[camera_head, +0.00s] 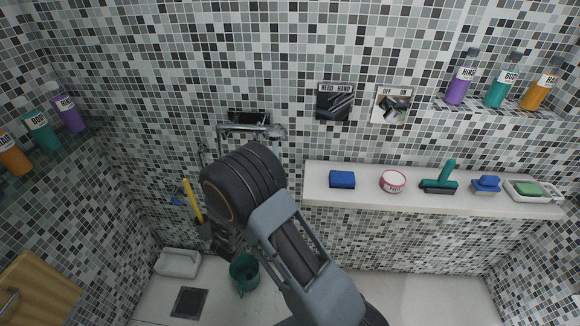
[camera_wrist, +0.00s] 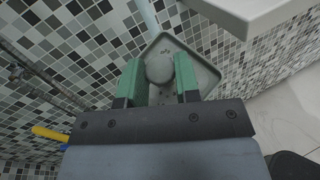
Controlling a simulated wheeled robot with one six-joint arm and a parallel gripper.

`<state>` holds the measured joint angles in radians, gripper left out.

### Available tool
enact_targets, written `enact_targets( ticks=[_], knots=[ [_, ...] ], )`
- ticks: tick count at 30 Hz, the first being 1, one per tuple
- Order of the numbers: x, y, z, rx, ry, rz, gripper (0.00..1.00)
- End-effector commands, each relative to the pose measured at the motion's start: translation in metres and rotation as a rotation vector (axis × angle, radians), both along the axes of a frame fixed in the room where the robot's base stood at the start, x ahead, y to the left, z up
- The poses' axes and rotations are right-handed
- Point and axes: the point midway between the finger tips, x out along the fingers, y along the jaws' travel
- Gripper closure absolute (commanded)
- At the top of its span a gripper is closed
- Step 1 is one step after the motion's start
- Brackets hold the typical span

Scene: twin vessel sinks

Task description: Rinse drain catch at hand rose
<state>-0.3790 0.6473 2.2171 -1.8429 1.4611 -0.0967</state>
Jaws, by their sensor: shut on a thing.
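The drain catch (camera_wrist: 207,76) is a grey, square, shallow piece with a raised rim, small holes and a round knob (camera_wrist: 159,68). My gripper (camera_wrist: 161,72) has its green fingers closed on both sides of the knob, and the catch is tilted in front of them. In the head view my arm hides the catch and most of the gripper. A chrome spray head (camera_head: 275,131) sits by a wall bar; I cannot tell whether it is the hand rose. A pale bluish strip (camera_wrist: 147,14) reaches the catch's top corner; I cannot tell whether it is water. A HEAD/HAND control (camera_head: 335,102) and an OFF control (camera_head: 392,106) are on the wall.
A yellow handle (camera_head: 192,201), a green bucket (camera_head: 243,272), a white tray (camera_head: 178,263) and a dark floor square (camera_head: 188,302) are lower left.

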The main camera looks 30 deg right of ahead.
Motion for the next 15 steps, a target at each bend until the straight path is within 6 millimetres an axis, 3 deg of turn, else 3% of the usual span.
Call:
enact_targets(
  ticks=[15],
  knots=[
    [-0.0026,0.0089,0.0,0.0,0.0,0.002,1.0]
  ],
)
